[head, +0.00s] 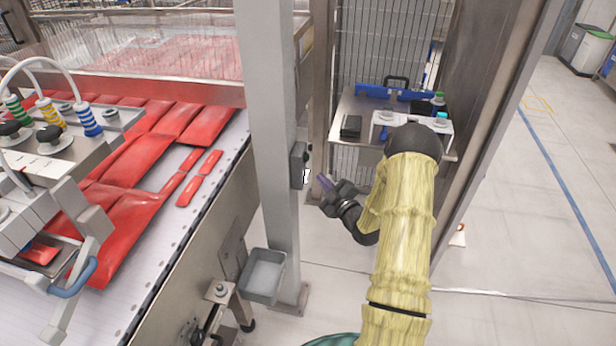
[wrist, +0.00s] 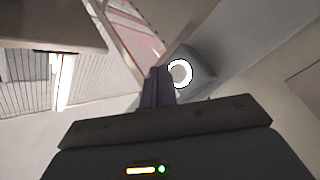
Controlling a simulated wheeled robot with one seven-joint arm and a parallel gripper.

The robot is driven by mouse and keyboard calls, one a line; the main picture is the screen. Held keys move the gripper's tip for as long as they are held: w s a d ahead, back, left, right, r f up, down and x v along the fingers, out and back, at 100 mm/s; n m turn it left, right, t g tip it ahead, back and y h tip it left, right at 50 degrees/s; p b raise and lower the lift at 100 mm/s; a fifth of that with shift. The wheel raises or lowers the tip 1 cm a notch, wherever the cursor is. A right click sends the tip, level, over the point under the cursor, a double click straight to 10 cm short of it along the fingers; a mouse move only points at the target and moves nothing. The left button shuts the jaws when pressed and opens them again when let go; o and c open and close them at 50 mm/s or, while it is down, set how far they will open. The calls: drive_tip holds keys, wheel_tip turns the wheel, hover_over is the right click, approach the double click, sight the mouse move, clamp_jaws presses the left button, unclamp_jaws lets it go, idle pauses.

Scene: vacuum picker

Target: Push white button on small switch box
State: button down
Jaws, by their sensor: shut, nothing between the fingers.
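The small switch box (head: 298,166) is a grey box fixed to the side of a grey upright post, left of my gripper in the head view. Its white button (head: 307,176) faces right, towards my gripper. In the wrist view the button (wrist: 180,73) shows as a bright white ring with a grey centre, on the grey box (wrist: 201,66). My gripper (head: 324,182) is shut and empty, its fingers pointing at the button with a small gap in the head view. In the wrist view the fingertips (wrist: 158,74) are just left of the ring; I cannot tell whether they touch.
The grey post (head: 272,120) carries the box, with a grey bin (head: 263,275) low beside it. A conveyor with red packs (head: 130,190) runs at the left. A small shelf (head: 352,103) with bottles stands behind my arm.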

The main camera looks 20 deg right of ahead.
drive_tip(key=s+d, duration=0.2)
drive_tip(key=d, duration=0.1)
drive_tip(key=shift+s+d+b, duration=0.2)
drive_tip(key=shift+d+b, duration=0.05)
drive_tip(key=shift+b, duration=0.05)
idle(1.2)
